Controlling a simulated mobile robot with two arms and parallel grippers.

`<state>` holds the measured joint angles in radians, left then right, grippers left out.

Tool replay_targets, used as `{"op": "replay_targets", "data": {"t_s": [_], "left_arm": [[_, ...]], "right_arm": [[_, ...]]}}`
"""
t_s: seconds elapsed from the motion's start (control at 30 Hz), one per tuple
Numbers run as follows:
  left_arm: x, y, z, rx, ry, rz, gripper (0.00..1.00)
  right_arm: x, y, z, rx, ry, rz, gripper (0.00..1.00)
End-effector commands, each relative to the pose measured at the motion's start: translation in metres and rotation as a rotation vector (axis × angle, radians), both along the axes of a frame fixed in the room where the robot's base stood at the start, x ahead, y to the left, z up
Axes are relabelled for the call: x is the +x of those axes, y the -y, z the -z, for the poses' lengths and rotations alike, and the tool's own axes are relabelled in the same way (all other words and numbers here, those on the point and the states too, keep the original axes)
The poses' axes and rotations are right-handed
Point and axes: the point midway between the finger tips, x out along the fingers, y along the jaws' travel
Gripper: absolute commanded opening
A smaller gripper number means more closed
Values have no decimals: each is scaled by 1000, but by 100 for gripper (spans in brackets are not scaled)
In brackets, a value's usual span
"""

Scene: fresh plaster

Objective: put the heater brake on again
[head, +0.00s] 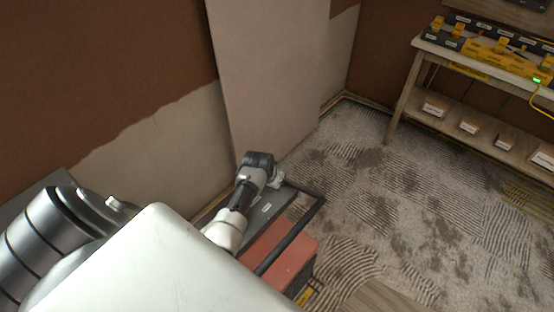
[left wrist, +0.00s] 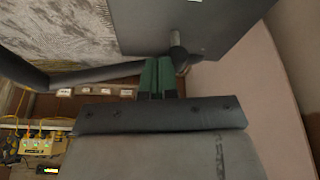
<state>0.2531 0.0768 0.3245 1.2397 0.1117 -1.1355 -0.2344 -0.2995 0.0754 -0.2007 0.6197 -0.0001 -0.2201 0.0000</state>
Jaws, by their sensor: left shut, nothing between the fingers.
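The heater (head: 278,252) stands on the floor at lower middle in the head view, with a red side, a dark grey top bearing a small white label, and a black bar handle (head: 293,232). In the left wrist view its dark panel (left wrist: 215,22) fills the top, and a short grey lever with a rounded end (left wrist: 178,50) stands out from it; I cannot tell whether this is the brake. My left gripper (left wrist: 159,64) has green fingers, shut and empty, close beside the lever; contact is unclear. In the head view the fingers are largely hidden at the heater's far end.
A pale board (head: 268,75) leans on the half-plastered wall just behind the heater. A wooden bench (head: 428,46) with yellow and black devices stands at the back right, labelled boxes on its lower shelf. The patterned floor (head: 400,205) between is clear.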

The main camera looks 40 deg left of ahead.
Motion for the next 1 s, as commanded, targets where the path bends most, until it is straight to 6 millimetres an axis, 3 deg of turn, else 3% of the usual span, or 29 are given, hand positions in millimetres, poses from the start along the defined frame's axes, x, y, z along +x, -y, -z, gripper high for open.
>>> {"op": "replay_targets", "data": {"t_s": [0.17,0.43,1.0], "left_arm": [[1,-15,-3,-150,-13,-2,0],[1,-11,-2,-148,-12,1,0],[1,-11,-17,-147,-12,0,0]], "right_arm": [[0,2,-10,-2,0,-1,43],[0,4,-8,-5,1,-2,43],[0,5,-26,-6,0,-1,43]]}}
